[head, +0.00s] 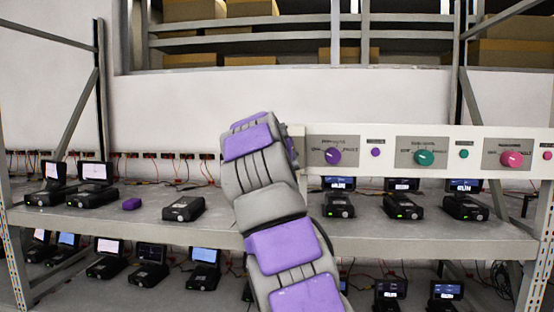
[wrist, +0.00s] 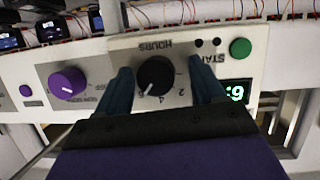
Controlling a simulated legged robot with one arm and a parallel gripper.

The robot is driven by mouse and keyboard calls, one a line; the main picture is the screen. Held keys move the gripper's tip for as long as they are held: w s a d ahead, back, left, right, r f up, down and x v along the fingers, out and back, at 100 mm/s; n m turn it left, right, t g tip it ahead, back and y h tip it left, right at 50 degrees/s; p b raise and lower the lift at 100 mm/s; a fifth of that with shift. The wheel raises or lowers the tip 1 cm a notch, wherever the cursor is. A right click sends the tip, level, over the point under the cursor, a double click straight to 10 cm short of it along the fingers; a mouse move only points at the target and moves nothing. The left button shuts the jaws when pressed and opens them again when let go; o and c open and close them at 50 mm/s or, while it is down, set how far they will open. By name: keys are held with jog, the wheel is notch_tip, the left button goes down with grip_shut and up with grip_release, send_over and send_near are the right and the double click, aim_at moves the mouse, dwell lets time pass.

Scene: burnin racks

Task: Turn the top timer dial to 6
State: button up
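The black timer dial (wrist: 155,76) is on a white panel in the wrist view, under an upside-down HOURS label. Its white pointer line aims to the lower left in the picture; I cannot clearly read the mark it meets. My gripper (wrist: 161,68) is open, with one dark teal finger on each side of the dial. I see a gap between each finger and the dial; contact does not show. A green button (wrist: 240,48) and a display with green digits (wrist: 236,91) are to the right. In the head view, my arm hides the timer dial and gripper.
A purple knob (wrist: 67,83) is left of the dial. In the head view, the panel strip (head: 385,152) carries purple (head: 332,156), teal (head: 424,158) and pink (head: 512,159) knobs. Several devices with screens stand on the shelf (head: 400,236) below it.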

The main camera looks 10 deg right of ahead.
jog(key=shift+s, duration=0.15)
jog(key=b+v, duration=0.2)
jog(key=v, duration=1.5)
jog(key=shift+r, duration=0.1)
jog(key=s+d+f+g+b, duration=0.2)
jog(key=s+d+f+g, duration=0.1)
jog(key=f, duration=0.8)
jog(key=s+d+f+n+g+y+b, duration=0.1)
jog(key=s+d+f+g+b, duration=0.2)
jog(key=f, duration=0.7)
jog(key=s+d+f+g+b, duration=0.2)
jog(key=s+d+f, duration=0.15)
jog(key=f, duration=0.75)
jog(key=s+a+f+n+g+y+b, duration=0.1)
jog(key=s+f+g+y+b, duration=0.1)
jog(key=s+f, duration=1.2)
jog(key=s+a+f+n+g+y+b, duration=0.1)
jog(key=s+f+g+b, duration=0.3)
jog(key=s+f, duration=1)
notch_tip(320, 180, down, 5)
jog(key=shift+s+a+f+n+g+y, duration=0.1)
jog(key=shift+s+a+n+g+y, duration=0.2)
jog(key=shift+a+g+y, duration=0.35)
jog(key=shift+w+d, duration=0.1)
jog(key=shift+d, duration=0.05)
jog(key=shift+c, duration=0.5)
